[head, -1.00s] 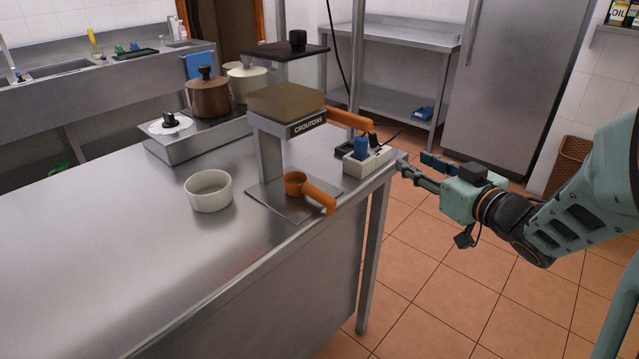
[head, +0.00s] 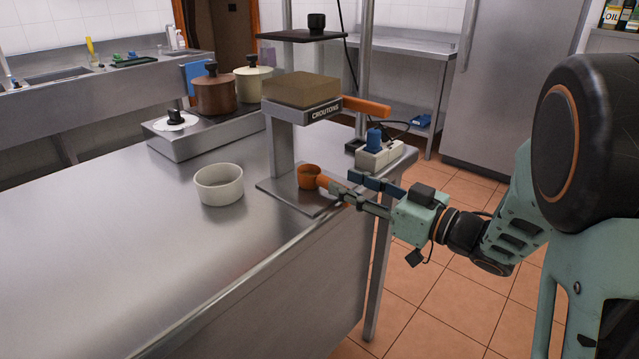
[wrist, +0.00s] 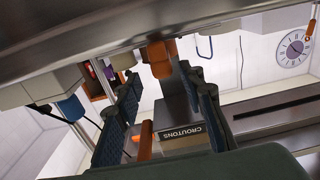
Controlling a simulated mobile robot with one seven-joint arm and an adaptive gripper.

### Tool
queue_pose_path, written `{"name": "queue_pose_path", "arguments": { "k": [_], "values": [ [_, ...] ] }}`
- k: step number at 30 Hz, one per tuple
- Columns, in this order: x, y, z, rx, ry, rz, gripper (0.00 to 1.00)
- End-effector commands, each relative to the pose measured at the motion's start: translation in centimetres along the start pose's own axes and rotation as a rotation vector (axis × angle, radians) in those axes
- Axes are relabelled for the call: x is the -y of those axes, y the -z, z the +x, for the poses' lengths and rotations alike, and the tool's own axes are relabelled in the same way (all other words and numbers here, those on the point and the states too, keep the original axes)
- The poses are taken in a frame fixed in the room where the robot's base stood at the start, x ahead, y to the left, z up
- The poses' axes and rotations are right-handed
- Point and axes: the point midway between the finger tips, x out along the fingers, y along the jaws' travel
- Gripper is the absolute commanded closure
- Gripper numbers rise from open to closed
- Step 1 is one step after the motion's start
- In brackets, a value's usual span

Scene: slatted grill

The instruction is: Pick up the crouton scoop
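The crouton scoop (head: 309,177) is a small orange cup with a handle, standing on the metal base plate of the crouton dispenser. In the head view its handle points right toward my gripper (head: 343,184), whose fingers partly hide it. In the wrist view, which is upside down, the orange scoop (wrist: 160,58) shows between and just ahead of the two spread fingertips (wrist: 162,78). My gripper is open. I cannot tell whether either finger touches the handle. The dispenser (head: 326,112), labelled CROUTONS, stands over the scoop and has its own orange handle (head: 367,106).
A white bowl (head: 219,185) stands left of the dispenser. A power strip (head: 381,155) with a blue plug lies close behind my gripper at the counter's right end. Pots (head: 213,95) stand on a cooktop farther back. The front left counter (head: 110,255) is clear.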

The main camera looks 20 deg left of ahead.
Motion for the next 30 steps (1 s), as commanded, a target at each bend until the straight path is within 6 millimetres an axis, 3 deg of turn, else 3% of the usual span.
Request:
{"name": "queue_pose_path", "arguments": {
  "k": [10, 20, 30],
  "values": [
    [0.7, -0.7, 4.2, 0.001, 0.002, -0.001, 0.64],
    [0.6, -0.5, 4.9, 0.001, -0.001, 0.0, 0.64],
    [0.6, -0.5, 4.9, 0.001, -0.001, 0.0, 0.99]
  ]
}}
